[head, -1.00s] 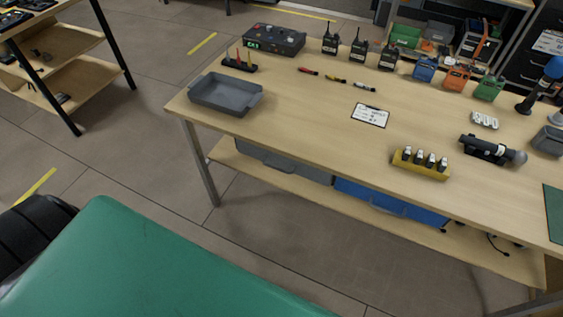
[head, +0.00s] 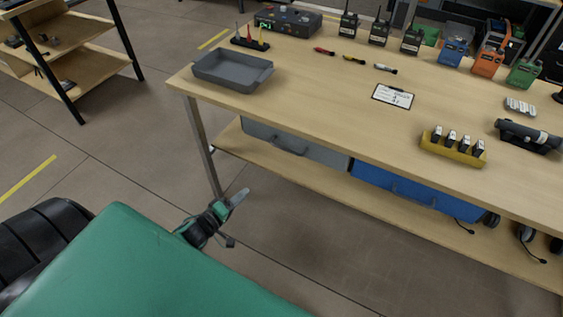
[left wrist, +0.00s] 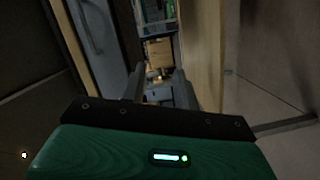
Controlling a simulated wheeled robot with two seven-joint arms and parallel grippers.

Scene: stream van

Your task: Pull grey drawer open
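The grey drawer (head: 320,153) hangs under the left part of the workbench top, with a bar handle (head: 290,149) on its front. It looks closed. In the left wrist view a grey drawer front (left wrist: 88,22) with its handle shows at the upper left. My left gripper (head: 240,196) is below and to the left of the drawer in the head view, apart from the handle. In the left wrist view its two fingers (left wrist: 158,88) stand apart with nothing held between them. My right gripper is not in view.
A blue drawer (head: 388,184) sits right of the grey one. The workbench top (head: 310,95) carries a grey tray (head: 232,72), radios and a yellow battery holder (head: 455,150). A bench leg (head: 203,150) stands left of the grey drawer. Headsets lie on the lower shelf.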

